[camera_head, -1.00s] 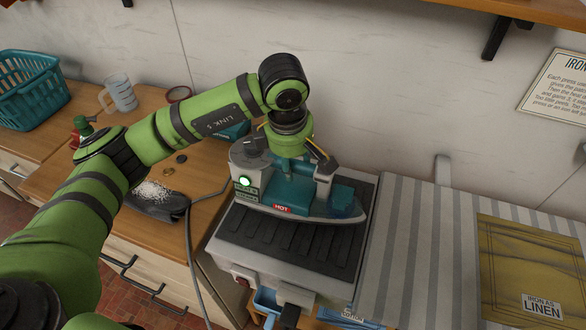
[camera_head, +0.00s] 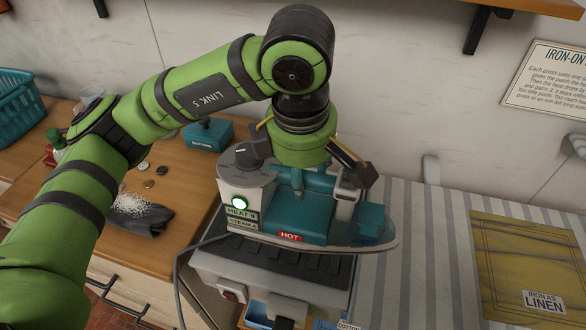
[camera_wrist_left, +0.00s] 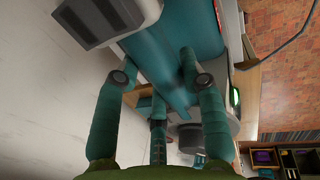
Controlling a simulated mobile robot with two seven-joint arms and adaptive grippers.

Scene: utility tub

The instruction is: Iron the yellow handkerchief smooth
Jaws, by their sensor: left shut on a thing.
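The teal and white iron (camera_head: 300,215) is in the head view, above the dark ribbed rest on the left end of the ironing board. It carries a red "HOT" label, a lit green light and "HEAT 9" text. My left gripper (camera_head: 305,170) is shut on the iron's handle from above; its fingers also show in the left wrist view (camera_wrist_left: 160,85) around the teal handle. The yellow handkerchief (camera_head: 525,262) lies on the right part of the striped board, with creases and an "IRON AS LINEN" tag. My right gripper is not in view.
The striped board (camera_head: 425,240) is clear between iron and handkerchief. The iron's cord (camera_head: 185,255) hangs at its left. On the wooden counter (camera_head: 100,255) are a teal box (camera_head: 208,135), dark cloth with white grains (camera_head: 140,215) and small buttons. A wall sign (camera_head: 548,80) hangs at right.

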